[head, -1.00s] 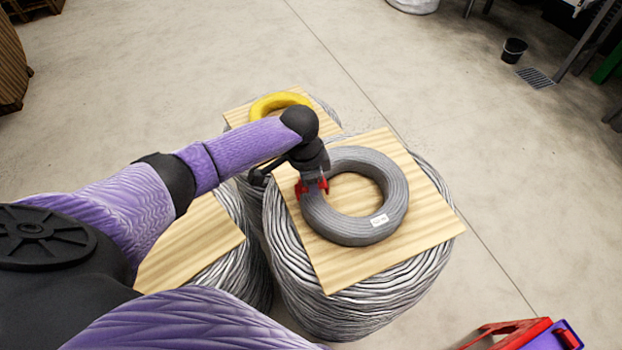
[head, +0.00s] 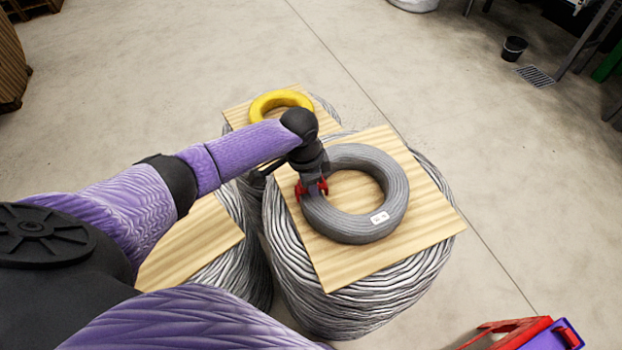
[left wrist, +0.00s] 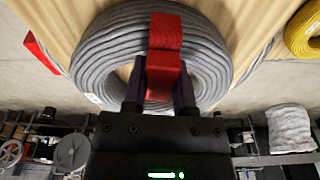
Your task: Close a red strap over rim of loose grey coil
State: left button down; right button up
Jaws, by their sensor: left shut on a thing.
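The loose grey coil (head: 393,185), a ring with a white label (head: 379,218), lies flat on a wooden board. My left gripper (head: 312,187) is above the coil's left rim, pointing down. In the left wrist view the gripper (left wrist: 160,85) is shut on a red strap (left wrist: 165,35), which lies across the coil's rim (left wrist: 105,50) between the dark fingers. In the head view red parts of the strap (head: 322,187) show on both sides of the gripper. The strap's underside and ends are hidden, so I cannot tell whether it is closed. My right gripper is not in view.
The wooden board (head: 425,215) rests on a large wire coil (head: 385,295). A yellow coil (head: 268,102) lies on another board behind. An unclear red piece (left wrist: 40,52) shows at left in the left wrist view. A red and blue box (head: 545,335) stands at lower right.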

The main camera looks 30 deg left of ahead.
pick_arm(q)
jog(key=shift+f, duration=0.35)
jog(key=shift+f, duration=0.25)
jog(key=shift+r, duration=0.15)
jog(key=shift+r+p, duration=0.55)
jog(key=shift+p, duration=0.05)
dwell(0.4)
jog(key=shift+r+p, duration=0.65)
jog(key=shift+p, duration=0.05)
jog(key=shift+f, duration=0.1)
